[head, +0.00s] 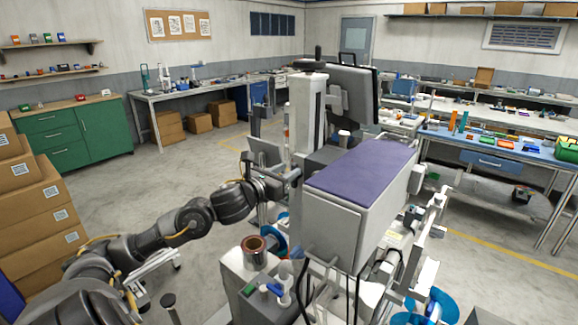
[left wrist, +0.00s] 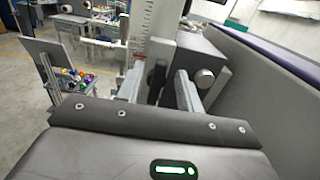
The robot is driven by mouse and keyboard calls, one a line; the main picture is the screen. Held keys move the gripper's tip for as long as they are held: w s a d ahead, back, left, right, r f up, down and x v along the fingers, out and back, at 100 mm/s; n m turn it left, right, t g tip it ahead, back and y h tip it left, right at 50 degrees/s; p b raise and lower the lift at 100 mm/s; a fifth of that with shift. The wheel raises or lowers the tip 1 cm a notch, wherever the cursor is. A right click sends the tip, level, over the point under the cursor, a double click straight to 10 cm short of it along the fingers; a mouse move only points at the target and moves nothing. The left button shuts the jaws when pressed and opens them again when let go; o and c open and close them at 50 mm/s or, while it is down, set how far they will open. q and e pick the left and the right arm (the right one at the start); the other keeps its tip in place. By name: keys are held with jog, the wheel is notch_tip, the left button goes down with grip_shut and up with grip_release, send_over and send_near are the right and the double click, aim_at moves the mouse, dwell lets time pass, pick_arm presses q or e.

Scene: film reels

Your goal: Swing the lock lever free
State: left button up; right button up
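My left gripper (head: 274,178) reaches in from the left to the side of the white upright column (head: 306,112) of a machine. In the left wrist view its two grey fingers (left wrist: 158,92) are apart, with a visible gap. A dark upright bar (left wrist: 156,80), which looks like the lock lever, stands between them, closer to the left finger. I cannot tell whether it touches that finger. A silver round knob (left wrist: 205,78) sits just right of the right finger. The column with its printed scale (left wrist: 146,30) rises behind. In the head view the lever is hard to make out. My right gripper is out of view.
A grey box with a purple top (head: 362,168) stands close on the right of the column. A monitor (head: 352,92) is behind it. A copper-coloured reel (head: 253,250) sits on a white cabinet below my arm. Cardboard boxes (head: 40,215) are stacked at the left. Open floor lies between.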

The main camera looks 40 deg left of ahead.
pick_arm(q)
jog(key=shift+w, duration=0.7)
jog(key=shift+c, duration=0.2)
grip_shut()
jog(key=shift+n, duration=0.3)
jog(key=shift+a+f+n+p, duration=0.2)
jog(key=shift+a+f+n, duration=0.25)
jog(key=shift+n, duration=2.4)
jog(key=shift+a+f+n+p, duration=0.2)
jog(key=shift+a+f+n, duration=0.3)
jog(key=shift+n, duration=2.4)
jog(key=shift+a+f+n+p, duration=0.2)
jog(key=shift+a+f+n, duration=0.25)
jog(key=shift+n, duration=2.4)
